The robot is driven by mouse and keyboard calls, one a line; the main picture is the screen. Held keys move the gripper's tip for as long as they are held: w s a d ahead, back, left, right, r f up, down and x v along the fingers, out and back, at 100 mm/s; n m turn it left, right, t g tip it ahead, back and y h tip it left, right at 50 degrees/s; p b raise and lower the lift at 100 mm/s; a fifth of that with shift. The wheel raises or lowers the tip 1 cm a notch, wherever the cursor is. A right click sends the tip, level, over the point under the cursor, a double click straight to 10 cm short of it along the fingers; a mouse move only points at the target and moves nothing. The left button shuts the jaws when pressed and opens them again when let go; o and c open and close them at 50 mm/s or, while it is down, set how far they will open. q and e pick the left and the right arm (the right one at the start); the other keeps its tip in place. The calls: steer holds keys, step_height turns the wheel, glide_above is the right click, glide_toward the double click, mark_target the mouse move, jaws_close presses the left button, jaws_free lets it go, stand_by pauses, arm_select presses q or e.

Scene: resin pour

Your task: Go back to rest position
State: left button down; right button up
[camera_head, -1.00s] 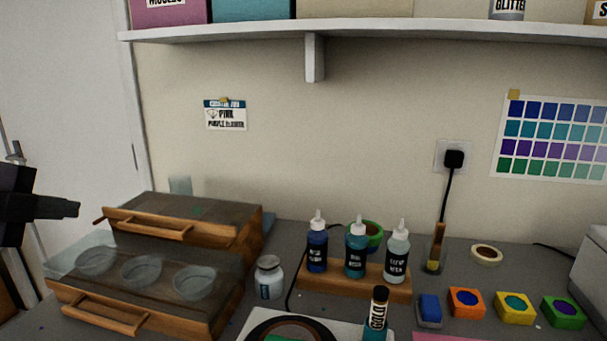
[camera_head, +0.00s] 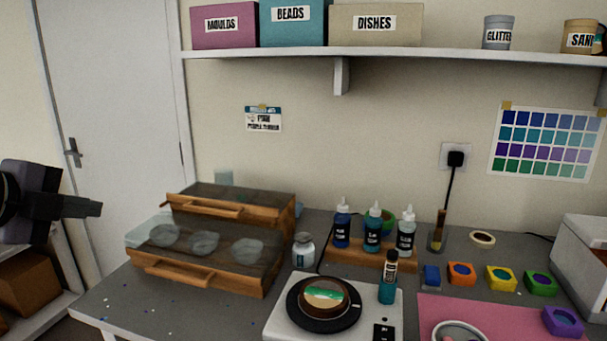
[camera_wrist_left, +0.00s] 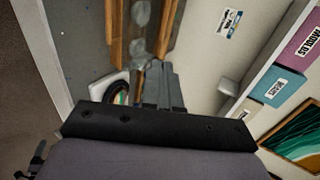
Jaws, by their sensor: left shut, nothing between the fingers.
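My left gripper (camera_head: 82,208) shows at the left edge of the head view, held in the air left of the wooden drawer box. Its fingers are together with nothing between them. In the left wrist view the gripper's fingers (camera_wrist_left: 160,86) show closed, with the drawer box and shelf beyond. My right gripper does not show in either view.
A wooden drawer box (camera_head: 200,276) with several clear dishes stands at the table's left. A white scale (camera_head: 283,325) carries a dark round pan (camera_head: 300,317). Bottles stand in a wooden rack (camera_head: 375,256). A pink mat (camera_head: 430,305) lies front right. A shelf (camera_head: 280,52) runs above.

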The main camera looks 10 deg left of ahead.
arm_select(q)
steer(key=s+d+f+n+g+h, duration=0.15)
steer(key=d+f, duration=0.45)
steer(key=f, duration=0.6)
steer(key=s+d+f+n+g+h, duration=0.1)
steer(key=s+d+f+n+g, duration=0.15)
steer(key=d+f, duration=0.7)
steer(key=s+f+n+g+y, duration=0.3)
steer(key=s+f+n+g, duration=0.1)
steer(key=s+f+n, duration=1.05)
steer(key=w+d+f+m+t+h+b, duration=0.1)
steer(key=w+d+f+t, duration=0.1)
steer(key=f, duration=0.4)
steer(key=w+d+f+m+t+b, duration=0.1)
steer(key=w+f+t, duration=0.2)
steer(key=f, duration=0.3)
steer(key=shift+d+f+t+h, duration=0.15)
steer(key=shift+d+t+h, duration=0.2)
steer(key=shift+t, duration=0.45)
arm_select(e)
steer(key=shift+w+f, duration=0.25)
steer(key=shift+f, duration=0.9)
